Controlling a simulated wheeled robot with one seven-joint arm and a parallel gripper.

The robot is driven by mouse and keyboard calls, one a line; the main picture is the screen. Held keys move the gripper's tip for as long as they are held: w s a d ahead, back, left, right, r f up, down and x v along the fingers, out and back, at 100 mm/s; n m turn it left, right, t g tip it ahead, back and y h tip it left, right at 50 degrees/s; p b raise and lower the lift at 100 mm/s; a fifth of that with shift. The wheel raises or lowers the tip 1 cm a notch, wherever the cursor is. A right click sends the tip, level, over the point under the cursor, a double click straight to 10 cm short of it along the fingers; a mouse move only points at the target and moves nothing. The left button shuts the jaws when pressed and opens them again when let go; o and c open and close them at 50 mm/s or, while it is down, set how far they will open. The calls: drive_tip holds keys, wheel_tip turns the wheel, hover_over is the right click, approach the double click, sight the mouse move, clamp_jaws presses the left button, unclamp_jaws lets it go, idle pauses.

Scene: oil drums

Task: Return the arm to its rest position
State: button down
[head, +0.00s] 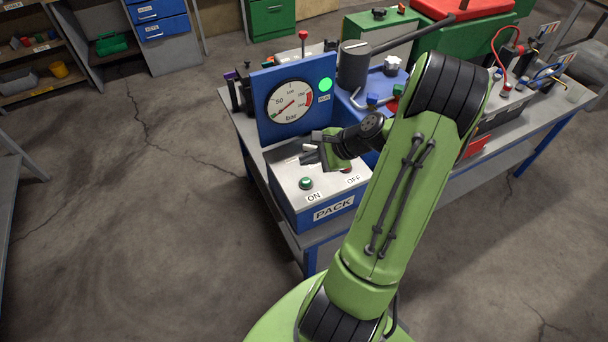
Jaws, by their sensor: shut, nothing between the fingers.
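My green arm (385,215) rises from the bottom of the head view and bends over the workbench. My gripper (311,154) is shut and empty, just above the box marked PACK (334,209). The green ON button (306,183) shows in front of the gripper. The OFF button (350,171) is partly covered by my wrist. I cannot tell whether the gripper touches the box.
A blue panel with a bar gauge (291,105) and a lit green lamp (325,85) stands behind the gripper. Machines with levers, a red lid (462,8) and cables crowd the bench to the right. The floor (130,190) to the left is clear.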

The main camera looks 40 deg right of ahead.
drive_tip(key=s+a+r+n+g+h, duration=0.1)
drive_tip(key=a+r+n+g, duration=0.1)
drive_tip(key=a+r+n, duration=0.5)
drive_tip(key=a+r+n+g+h, duration=0.1)
drive_tip(key=a+r+n+g, duration=0.15)
drive_tip(key=a+n, duration=0.4)
drive_tip(key=s+a+r+n+t+h, duration=0.1)
drive_tip(key=s+a+r+n, duration=0.2)
drive_tip(key=s+a+n, duration=0.1)
drive_tip(key=s+a+r+n, duration=0.4)
drive_tip(key=s+a, duration=0.2)
drive_tip(key=s, duration=0.3)
drive_tip(key=shift+s+t+h, duration=0.3)
drive_tip(key=shift+t+h, duration=0.05)
drive_tip(key=shift+h, duration=0.05)
drive_tip(key=shift+n, duration=0.25)
drive_tip(key=shift+d+r, duration=0.1)
